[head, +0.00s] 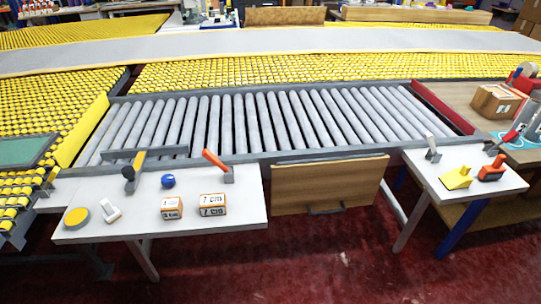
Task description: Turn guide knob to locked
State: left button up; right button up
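A blue round knob (168,181) stands on the white left table (235,206), in front of the roller conveyor. It is probably the guide knob, but no label is readable on it, and I cannot tell whether it is locked. A dark guide bar (165,151) lies over the rollers behind it. A yellow-and-black handle (135,166) stands left of the knob, and an orange lever (215,160) stands to its right. Neither of my grippers shows in the head view, and nothing is touching the knob.
Two cartons marked in cm (212,205) (172,208), a white switch (110,210) and a yellow disc (77,217) are on the left table. The roller conveyor (260,118) is empty. A wooden drawer front (330,183) and a white right table (465,190) with several controls are to the right.

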aim_at(168, 181)
jog(key=i+l+u, duration=0.1)
jog(key=u, duration=0.7)
